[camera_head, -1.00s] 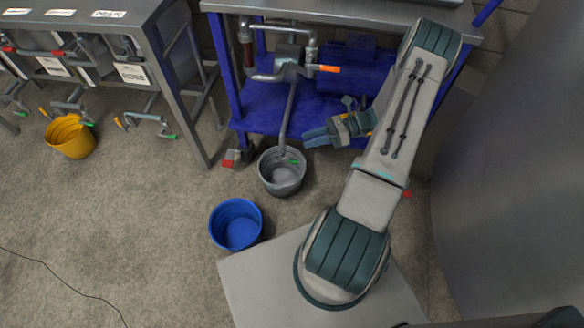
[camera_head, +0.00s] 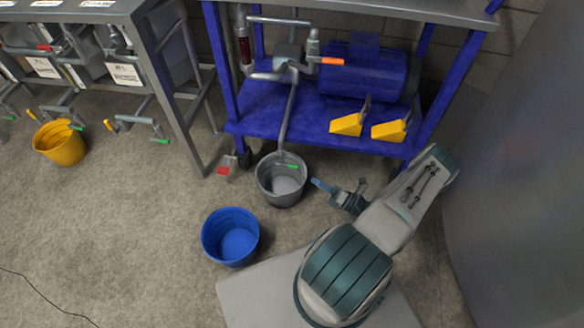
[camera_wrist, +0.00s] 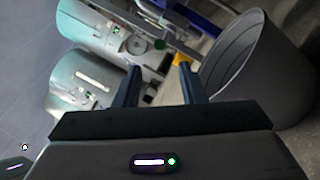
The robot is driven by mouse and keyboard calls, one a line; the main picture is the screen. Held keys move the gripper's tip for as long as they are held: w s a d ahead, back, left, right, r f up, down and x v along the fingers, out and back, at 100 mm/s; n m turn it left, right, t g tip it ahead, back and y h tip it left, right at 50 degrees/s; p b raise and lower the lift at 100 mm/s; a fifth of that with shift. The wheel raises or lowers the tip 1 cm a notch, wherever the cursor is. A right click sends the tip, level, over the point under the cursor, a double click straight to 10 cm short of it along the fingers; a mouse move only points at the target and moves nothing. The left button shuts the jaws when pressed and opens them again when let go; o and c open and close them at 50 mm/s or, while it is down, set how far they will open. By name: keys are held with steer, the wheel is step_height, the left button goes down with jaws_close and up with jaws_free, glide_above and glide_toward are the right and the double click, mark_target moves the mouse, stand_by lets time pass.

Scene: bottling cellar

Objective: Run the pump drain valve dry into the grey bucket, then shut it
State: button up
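The grey bucket (camera_head: 267,186) stands on the floor at the front of the blue pump cart. A grey drain pipe (camera_head: 291,112) drops from the pump (camera_head: 290,56) to the bucket. The drain valve's green handle (camera_head: 291,166) shows at the pipe's lower end, over the bucket. Whether liquid is running cannot be told. My gripper (camera_head: 316,184) is just right of the bucket, pointing toward it, apart from the valve. In the wrist view my gripper (camera_wrist: 160,72) has its two fingers spread with nothing between them, and the grey bucket (camera_wrist: 245,65) fills the right side.
A blue bucket (camera_head: 230,223) stands in front, left of my base. A yellow bucket (camera_head: 60,150) is under the bench at left. The blue motor (camera_head: 362,72), an orange handle (camera_head: 330,61) and two yellow wedges (camera_head: 347,124) are on the cart. A large tank (camera_head: 510,190) borders the right.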

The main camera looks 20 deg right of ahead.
mark_target(292, 167)
steer(key=b+x, duration=0.1)
steer(key=x, duration=1)
steer(key=shift+b, duration=0.3)
steer(key=shift+r, duration=0.1)
jaws_close()
